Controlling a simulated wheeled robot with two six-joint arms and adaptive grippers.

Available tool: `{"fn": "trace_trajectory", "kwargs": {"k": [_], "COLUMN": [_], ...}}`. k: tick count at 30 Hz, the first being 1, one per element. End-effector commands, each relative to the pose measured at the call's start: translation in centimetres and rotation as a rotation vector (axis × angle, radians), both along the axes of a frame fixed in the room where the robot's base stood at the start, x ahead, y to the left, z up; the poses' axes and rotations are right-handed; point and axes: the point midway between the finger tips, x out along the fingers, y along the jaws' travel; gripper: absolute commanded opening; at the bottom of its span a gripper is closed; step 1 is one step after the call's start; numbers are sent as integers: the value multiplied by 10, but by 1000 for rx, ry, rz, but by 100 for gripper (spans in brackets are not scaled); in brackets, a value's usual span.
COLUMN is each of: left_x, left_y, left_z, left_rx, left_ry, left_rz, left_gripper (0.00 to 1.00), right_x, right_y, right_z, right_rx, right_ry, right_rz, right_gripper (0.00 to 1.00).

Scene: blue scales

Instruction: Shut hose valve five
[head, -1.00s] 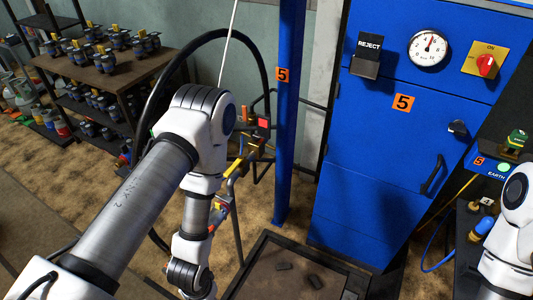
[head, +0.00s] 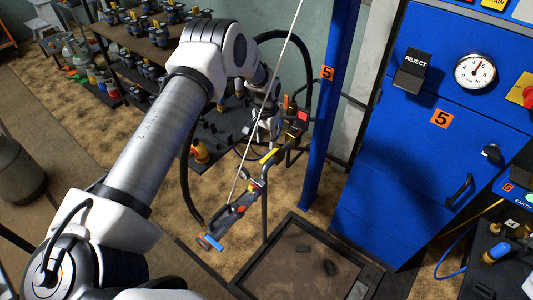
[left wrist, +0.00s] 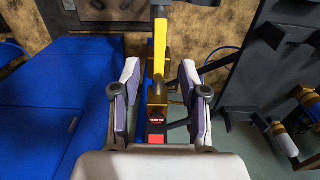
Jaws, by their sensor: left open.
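In the left wrist view, a yellow lever (left wrist: 160,45) runs along a brass valve body (left wrist: 155,95), with a red tag (left wrist: 157,138) nearer me. My left gripper (left wrist: 160,82) is open, its two pads on either side of the brass body with gaps showing. In the head view, my left gripper (head: 267,128) is beside the hose stand, partly hidden by its own wrist. A red tag (head: 303,116) and an upright yellow-orange piece (head: 286,102) show just right of it. I cannot tell whether the lever is open or shut. My right gripper is out of view.
A blue post with an orange 5 label (head: 328,73) stands right of the gripper, before a blue cabinet (head: 400,170). A hose nozzle (head: 237,208) hangs below, near a floor tray (head: 262,262). A black hose (head: 186,180) loops beside the stand.

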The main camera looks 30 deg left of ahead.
Motion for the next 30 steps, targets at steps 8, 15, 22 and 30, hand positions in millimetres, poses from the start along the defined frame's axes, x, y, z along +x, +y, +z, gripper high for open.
{"fn": "trace_trajectory", "kwargs": {"k": [8, 15, 22, 30], "left_x": [0, 0, 0, 0], "left_y": [1, 0, 0, 0], "left_z": [-39, -73, -76, -76], "left_rx": [2, 0, 0, 0], "left_ry": [7, 4, 2, 3], "left_rz": [-2, -1, -1, -1], "left_gripper": [44, 44, 44, 0], "right_x": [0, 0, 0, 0], "right_y": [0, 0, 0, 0], "right_z": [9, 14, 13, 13], "right_rx": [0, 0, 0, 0], "right_ry": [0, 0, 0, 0], "right_rz": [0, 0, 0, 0], "right_gripper": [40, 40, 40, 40]}}
